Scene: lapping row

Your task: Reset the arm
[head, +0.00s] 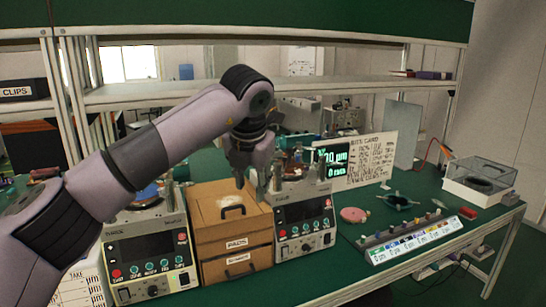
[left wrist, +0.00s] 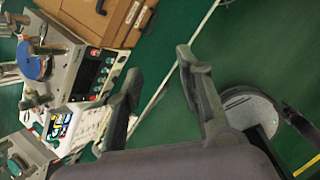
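My left arm comes in from the left in the head view and reaches across the bench. My left gripper (head: 250,182) hangs over the cardboard drawer box in front of it. In the left wrist view my left gripper (left wrist: 160,85) has its two fingers well apart, with nothing between them but green floor and the bench edge. It is open and empty. My right gripper is not seen in either view.
Two lapping machines (head: 152,258) (head: 305,222) flank the cardboard drawer box (head: 236,240) on the green bench. Right of them are a pink disc (head: 353,215), a labelled strip rack (head: 415,237) and a clear-lidded box (head: 480,178). Shelves (head: 280,94) run behind.

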